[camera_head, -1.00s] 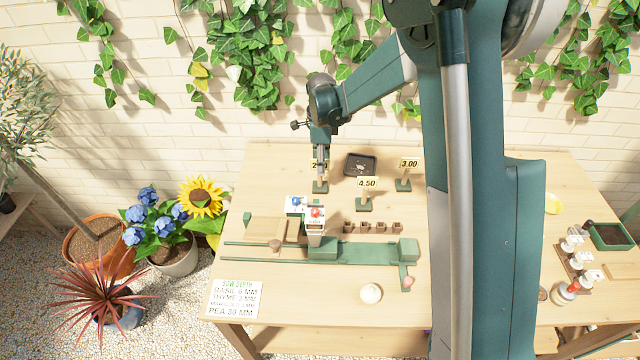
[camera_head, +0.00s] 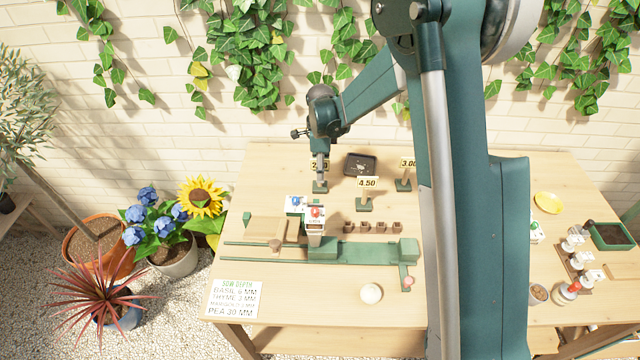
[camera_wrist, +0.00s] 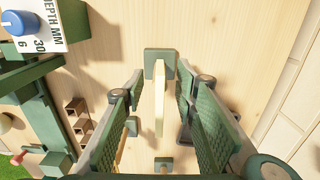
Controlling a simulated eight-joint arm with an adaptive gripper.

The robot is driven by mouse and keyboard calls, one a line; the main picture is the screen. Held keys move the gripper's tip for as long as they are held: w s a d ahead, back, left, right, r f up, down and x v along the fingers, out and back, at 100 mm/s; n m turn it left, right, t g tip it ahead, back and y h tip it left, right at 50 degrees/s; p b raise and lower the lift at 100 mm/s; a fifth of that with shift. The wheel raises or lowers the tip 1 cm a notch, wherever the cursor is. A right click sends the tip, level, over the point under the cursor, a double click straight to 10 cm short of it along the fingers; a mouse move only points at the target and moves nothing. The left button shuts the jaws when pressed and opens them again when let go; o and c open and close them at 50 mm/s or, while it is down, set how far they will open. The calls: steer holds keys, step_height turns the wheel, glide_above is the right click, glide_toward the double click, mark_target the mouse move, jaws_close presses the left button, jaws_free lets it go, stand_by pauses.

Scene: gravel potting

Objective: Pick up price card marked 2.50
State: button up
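A price card (camera_head: 313,165) on a post with a green base (camera_head: 320,187) stands at the back left of the table. My gripper covers part of its number, so I cannot read it fully; a leading 2 shows. In the wrist view the card (camera_wrist: 160,98) is seen nearly edge-on above its green base (camera_wrist: 159,62). My gripper (camera_head: 320,170) points down over it. In the wrist view my gripper (camera_wrist: 161,90) is open, its green ribbed fingers on either side of the card with gaps on both sides.
A 4.50 card (camera_head: 367,183) stands to the right and nearer. A 3.00 card (camera_head: 406,163), partly behind my arm, stands further right. A green railed device (camera_head: 350,252) and small brown pots (camera_head: 365,227) are in front.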

steer(key=shift+a+f, duration=0.1)
steer(key=shift+f, duration=1.95)
steer(key=shift+c, duration=0.7)
jaws_close()
